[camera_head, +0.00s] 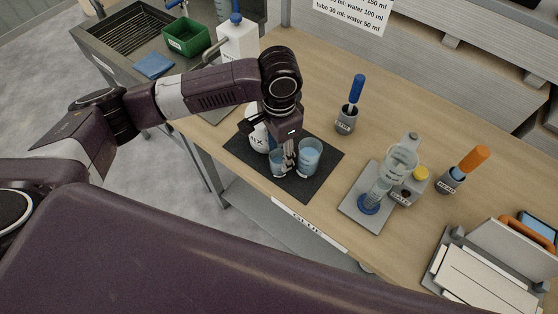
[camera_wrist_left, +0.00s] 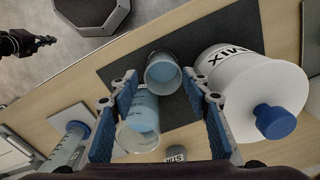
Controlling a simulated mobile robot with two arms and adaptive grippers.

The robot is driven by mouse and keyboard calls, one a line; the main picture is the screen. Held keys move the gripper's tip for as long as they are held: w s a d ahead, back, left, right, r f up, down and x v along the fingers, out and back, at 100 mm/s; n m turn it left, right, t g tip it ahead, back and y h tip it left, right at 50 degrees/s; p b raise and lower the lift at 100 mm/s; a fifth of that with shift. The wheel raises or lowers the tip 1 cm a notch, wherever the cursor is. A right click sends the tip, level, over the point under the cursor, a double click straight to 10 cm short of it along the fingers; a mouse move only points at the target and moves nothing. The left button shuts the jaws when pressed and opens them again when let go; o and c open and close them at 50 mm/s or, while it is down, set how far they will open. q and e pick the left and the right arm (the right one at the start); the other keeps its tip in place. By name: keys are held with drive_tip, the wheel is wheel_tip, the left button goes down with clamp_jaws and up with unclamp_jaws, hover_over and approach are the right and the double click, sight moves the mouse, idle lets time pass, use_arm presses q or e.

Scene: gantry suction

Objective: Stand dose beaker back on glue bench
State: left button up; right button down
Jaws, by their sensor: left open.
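My left gripper (camera_head: 287,166) is open and points down over the dark mat on the glue bench. Two clear beakers with blue liquid stand upright on the mat; I cannot tell which is the dose beaker. The smaller front beaker (camera_head: 276,161) lies between the open fingertips in the left wrist view (camera_wrist_left: 163,74). The larger beaker (camera_head: 310,154) stands just right of the gripper, and it shows beside the left finger in the left wrist view (camera_wrist_left: 140,122). The gripper partly hides the front beaker in the head view. My right gripper (camera_wrist_left: 28,43) seems to show small at the wrist view's upper left.
A white MIX bottle (camera_head: 257,138) stands close by on the left. A measuring cylinder (camera_head: 383,178) stands on a grey plate to the right, near a yellow-capped bottle (camera_head: 420,173). Blue-handled (camera_head: 357,88) and orange-handled (camera_head: 473,159) tools stand in holders. The front mat (camera_head: 306,189) is clear.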

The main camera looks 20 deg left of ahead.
sight(279, 159)
use_arm(q)
wheel_tip(279, 159, down, 3)
drive_tip(key=shift+w+a+r+p, duration=0.1)
drive_tip(key=shift+w+a+p, duration=0.05)
drive_tip(key=shift+p, duration=0.2)
drive_tip(key=shift+f, duration=0.65)
drive_tip(key=c, duration=0.9)
drive_tip(key=shift+r, duration=0.15)
drive_tip(key=shift+c, duration=0.8)
use_arm(e)
drive_tip(key=shift+w+r, duration=0.25)
drive_tip(key=shift+r, duration=0.4)
